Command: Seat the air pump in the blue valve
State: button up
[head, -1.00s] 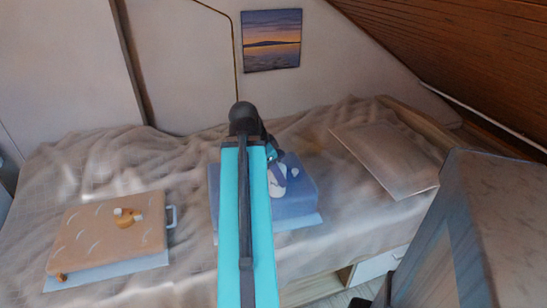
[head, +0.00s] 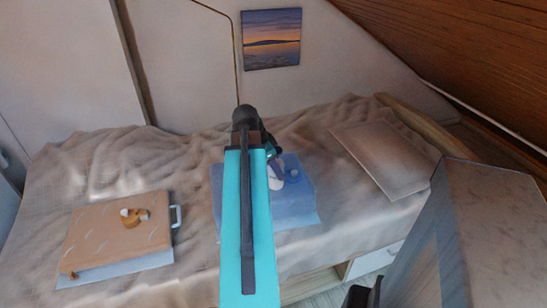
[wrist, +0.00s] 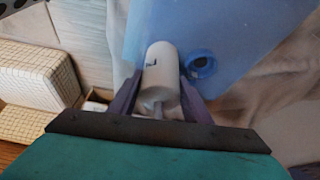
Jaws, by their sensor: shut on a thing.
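The white air pump (wrist: 160,73) is a cylinder with a small dark mark. My gripper (wrist: 158,92) is shut on it, with one purple finger on each side. The blue valve (wrist: 201,63) is a dark-centred ring on a blue pad; in the wrist view it lies right of the pump, apart from it. In the head view the blue pad (head: 303,196) lies on the bed, partly hidden by my arm, and the pump (head: 275,177) shows just right of the arm. The pump's height above the pad is hard to tell.
A tan pad (head: 105,238) with an orange and white fitting (head: 133,216) and a pale handle lies at left on the rumpled bed (head: 190,160). A flat beige panel (head: 381,158) lies at right. The sloped wooden ceiling (head: 470,50) comes down at upper right.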

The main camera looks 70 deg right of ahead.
jog(key=w+d+f+p, duration=0.1)
jog(key=w+d, duration=0.3)
jog(key=d, duration=0.5)
jog(key=shift+d, duration=0.3)
jog(key=shift+f, duration=0.1)
jog(key=shift+f, duration=1.65)
jog(key=shift+a, duration=0.1)
jog(key=o, duration=1.2)
jog(key=shift+o, duration=0.2)
jog(key=shift+w, duration=0.1)
jog(key=v, duration=1.2)
